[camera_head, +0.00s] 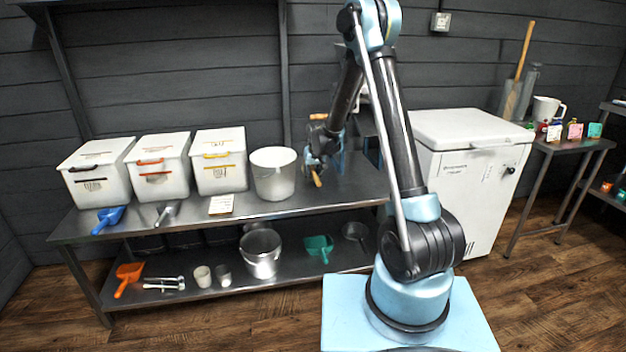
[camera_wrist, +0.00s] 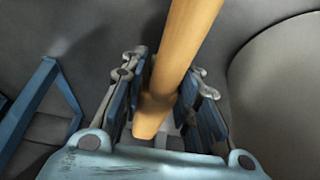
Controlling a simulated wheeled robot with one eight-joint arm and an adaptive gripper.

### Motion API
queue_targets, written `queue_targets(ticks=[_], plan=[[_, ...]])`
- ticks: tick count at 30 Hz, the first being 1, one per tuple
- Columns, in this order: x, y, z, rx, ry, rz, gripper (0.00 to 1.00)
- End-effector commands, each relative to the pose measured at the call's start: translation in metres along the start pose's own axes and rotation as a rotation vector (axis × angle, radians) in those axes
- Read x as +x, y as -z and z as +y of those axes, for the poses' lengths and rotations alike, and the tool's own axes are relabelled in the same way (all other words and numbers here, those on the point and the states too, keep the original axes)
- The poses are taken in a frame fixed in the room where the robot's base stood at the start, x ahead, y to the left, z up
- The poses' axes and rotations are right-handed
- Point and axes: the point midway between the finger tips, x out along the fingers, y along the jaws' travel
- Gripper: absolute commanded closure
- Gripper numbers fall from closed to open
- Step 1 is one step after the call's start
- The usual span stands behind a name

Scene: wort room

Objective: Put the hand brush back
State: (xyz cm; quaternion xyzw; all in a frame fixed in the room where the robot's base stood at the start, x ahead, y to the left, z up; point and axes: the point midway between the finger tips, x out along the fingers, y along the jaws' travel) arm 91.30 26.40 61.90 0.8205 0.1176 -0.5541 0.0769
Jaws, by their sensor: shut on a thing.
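The hand brush shows as a light wooden handle (camera_wrist: 182,45) in the wrist view, running between the fingers of my gripper (camera_wrist: 160,95). The fingers are shut on it. In the head view my gripper (camera_head: 317,168) is over the steel table, just right of the white bucket, and the handle (camera_head: 317,179) pokes out below it. The bristle end cannot be made out.
A white bucket (camera_head: 273,180) and several lidded white bins (camera_head: 163,172) stand on the steel table (camera_head: 290,208). A blue scoop (camera_head: 108,220), a metal scoop (camera_head: 167,211) and a small card (camera_head: 221,205) lie in front. A white chest freezer (camera_head: 470,190) stands right.

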Motion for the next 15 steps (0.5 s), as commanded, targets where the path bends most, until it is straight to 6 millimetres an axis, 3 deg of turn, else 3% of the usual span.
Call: queue_targets(ticks=[4, 15], plan=[[0.0125, -0.0049, 0.0002, 0.000, 0.000, 0.000, 1.00], [0.0154, -0.0064, 0.0005, 0.000, 0.000, 0.000, 1.00]])
